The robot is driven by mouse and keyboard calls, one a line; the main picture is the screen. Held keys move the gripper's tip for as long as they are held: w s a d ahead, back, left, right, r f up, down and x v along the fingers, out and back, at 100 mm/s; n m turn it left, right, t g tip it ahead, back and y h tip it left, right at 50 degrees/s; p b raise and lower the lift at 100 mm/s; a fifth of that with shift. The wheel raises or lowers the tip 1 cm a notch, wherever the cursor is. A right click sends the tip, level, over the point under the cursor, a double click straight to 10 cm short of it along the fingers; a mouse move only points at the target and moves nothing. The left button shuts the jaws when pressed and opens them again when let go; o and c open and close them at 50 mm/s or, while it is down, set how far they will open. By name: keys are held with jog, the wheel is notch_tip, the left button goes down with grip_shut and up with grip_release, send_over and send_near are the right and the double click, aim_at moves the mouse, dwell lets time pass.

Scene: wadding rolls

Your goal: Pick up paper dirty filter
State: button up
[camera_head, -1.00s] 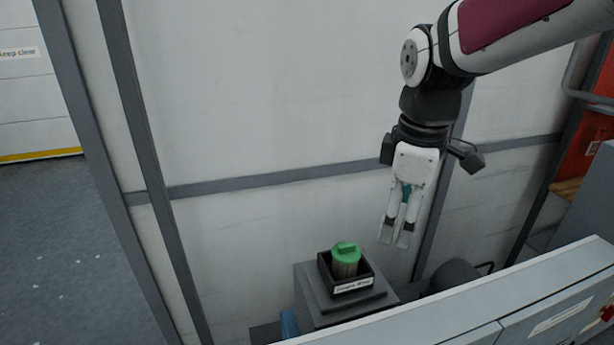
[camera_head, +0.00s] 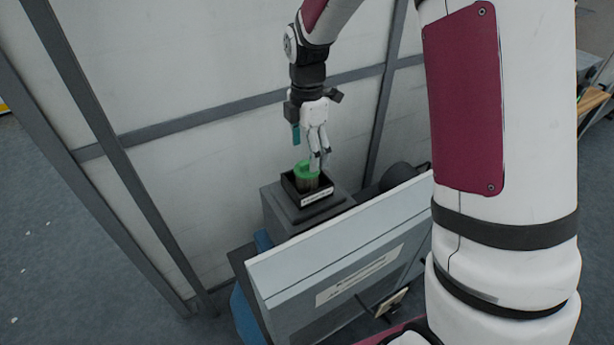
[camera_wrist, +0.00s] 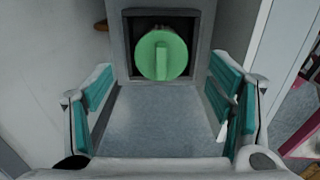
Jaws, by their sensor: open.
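The paper dirty filter (camera_head: 306,177) has a green cap with a raised grip bar and a brownish body. It stands upright in a small black open box (camera_head: 311,198) on a grey pedestal. In the wrist view, the filter's round green cap (camera_wrist: 162,55) faces the camera inside the dark box frame (camera_wrist: 128,40). My gripper (camera_head: 317,163) is just above and beside the filter in the head view, at its right. The wrist view shows its teal-padded fingers spread wide with nothing between them, and the cap lies ahead of the tips, near centre.
The grey pedestal (camera_head: 278,212) stands against a white panelled wall (camera_head: 200,70) with grey frame bars. A light-topped cabinet or panel (camera_head: 340,250) with a label stands in front of it. A dark rounded object (camera_head: 398,177) sits right of the pedestal. Floor is open at left.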

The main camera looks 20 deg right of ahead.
aim_at(307, 163)
jog(key=f, duration=0.2)
jog(key=f+p, duration=0.1)
jog(key=f, duration=0.2)
jog(key=shift+s+a+f, duration=0.1)
jog(key=shift+s, duration=0.1)
jog(key=shift+w+f, duration=0.1)
jog(key=shift+f, duration=0.45)
jog(key=c, duration=1.3)
